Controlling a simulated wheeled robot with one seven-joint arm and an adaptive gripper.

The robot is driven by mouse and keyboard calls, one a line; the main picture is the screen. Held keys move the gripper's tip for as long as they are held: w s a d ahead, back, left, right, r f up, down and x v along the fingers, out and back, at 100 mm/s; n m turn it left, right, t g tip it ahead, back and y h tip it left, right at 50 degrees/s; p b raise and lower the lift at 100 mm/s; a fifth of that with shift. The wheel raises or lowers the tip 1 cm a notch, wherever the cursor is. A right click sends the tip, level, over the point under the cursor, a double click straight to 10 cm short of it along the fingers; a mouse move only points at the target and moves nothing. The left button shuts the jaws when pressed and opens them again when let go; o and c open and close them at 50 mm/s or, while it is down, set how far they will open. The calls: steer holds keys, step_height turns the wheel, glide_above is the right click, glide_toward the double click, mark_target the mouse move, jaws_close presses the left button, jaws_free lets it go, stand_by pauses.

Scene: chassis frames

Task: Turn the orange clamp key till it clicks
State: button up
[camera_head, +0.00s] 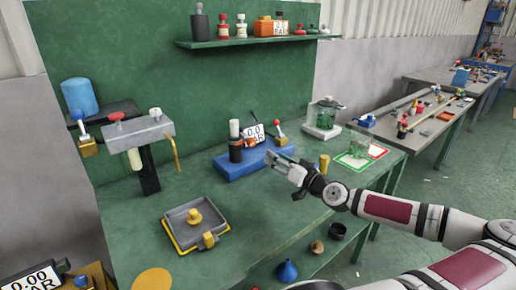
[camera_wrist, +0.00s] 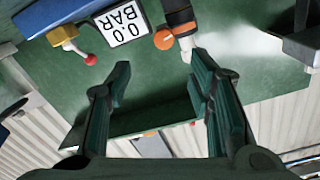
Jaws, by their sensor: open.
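The orange clamp key (camera_wrist: 164,39) shows in the wrist view as a round orange piece beside a dark cylinder (camera_wrist: 178,14). It also shows small in the head view (camera_head: 251,142), between the dark cylinder and the gauge, above the blue base (camera_head: 228,168). The gauge (camera_wrist: 125,22) reads 0.0 BAR. My gripper (camera_wrist: 161,76) is open and empty, its two green-padded fingers apart. In the wrist view the key lies beyond the gap between the fingertips, apart from them. In the head view my gripper (camera_head: 281,164) is at the right end of the blue base.
A red-tipped lever on a yellow fitting (camera_wrist: 63,36) stands beside the gauge. A grey tray (camera_head: 186,234) and a grey stand (camera_head: 137,130) are to the left on the green bench. A lidded glass pot (camera_head: 325,117) stands behind to the right. A shelf (camera_head: 250,42) hangs above.

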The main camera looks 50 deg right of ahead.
mark_target(253, 143)
steer(key=w+d+n, duration=0.1)
steer(key=w+n, duration=0.1)
steer(key=w, duration=0.2)
steer(key=w+n, duration=0.2)
steer(key=w, duration=0.2)
steer(key=w+d+n+b, duration=0.1)
steer(key=w+n, duration=0.2)
steer(key=w, duration=0.1)
steer(key=shift+w+d+r, duration=0.2)
steer(key=shift+w+d, duration=0.1)
steer(key=shift+w, duration=0.1)
steer(key=shift+c, duration=0.4)
steer(key=shift+y, duration=0.3)
jaws_close()
